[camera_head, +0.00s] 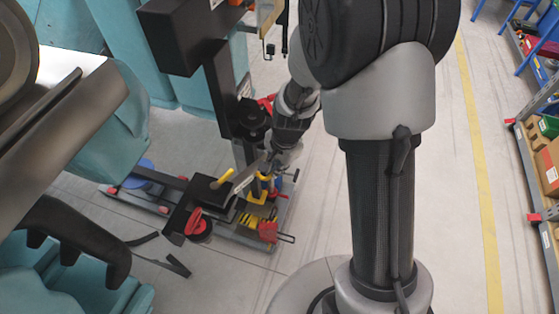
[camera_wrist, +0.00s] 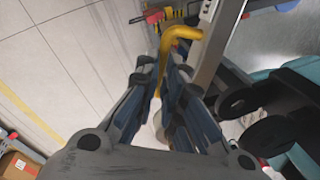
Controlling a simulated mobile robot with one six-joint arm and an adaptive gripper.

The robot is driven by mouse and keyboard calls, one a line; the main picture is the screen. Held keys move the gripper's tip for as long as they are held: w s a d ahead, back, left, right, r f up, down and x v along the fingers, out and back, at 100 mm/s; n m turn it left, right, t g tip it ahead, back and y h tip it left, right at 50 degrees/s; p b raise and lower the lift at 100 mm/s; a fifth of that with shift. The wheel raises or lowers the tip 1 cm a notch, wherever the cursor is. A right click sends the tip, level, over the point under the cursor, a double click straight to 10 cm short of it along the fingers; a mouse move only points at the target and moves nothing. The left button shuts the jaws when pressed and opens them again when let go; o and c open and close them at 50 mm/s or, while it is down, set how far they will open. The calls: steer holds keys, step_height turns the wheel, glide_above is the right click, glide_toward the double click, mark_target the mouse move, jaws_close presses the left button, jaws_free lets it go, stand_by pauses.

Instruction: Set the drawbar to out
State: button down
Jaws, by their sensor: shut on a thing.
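My gripper (camera_wrist: 160,72) is shut on a yellow bent handle (camera_wrist: 181,33). In the wrist view the handle's lower part runs down between the two dark fingers, and its bend shows beyond the fingertips. In the head view my gripper (camera_head: 272,159) points down over the coaster train's low chassis. A yellow lever (camera_head: 222,178) stands on a black block left of the gripper there. I cannot tell if it is the same part as the handle. No part shows clearly as the drawbar, and its setting cannot be read. My arm hides part of the chassis.
The chassis (camera_head: 228,238) has a red knob (camera_head: 199,222) and a red end piece (camera_head: 268,231). A black upright post (camera_head: 219,95) stands close to my gripper. Teal train seats (camera_head: 60,265) fill the left. Open floor lies right, before a shelf with boxes (camera_head: 547,165).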

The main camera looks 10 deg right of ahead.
steer(key=shift+s+d+f+m+p, duration=0.1)
steer(key=shift+s+d+m+p, duration=0.1)
steer(key=shift+s+m+p, duration=0.65)
steer(key=shift+s+d+m+p, duration=0.15)
steer(key=shift+s+m, duration=0.3)
steer(key=shift+s, duration=0.85)
steer(key=c, duration=2.1)
jaws_free()
steer(key=o, duration=0.4)
steer(key=shift+d, duration=0.1)
steer(key=r, duration=0.4)
steer(key=s+r, duration=0.1)
steer(key=r, duration=0.7)
steer(key=shift+s+d, duration=0.25)
steer(key=shift+s, duration=0.15)
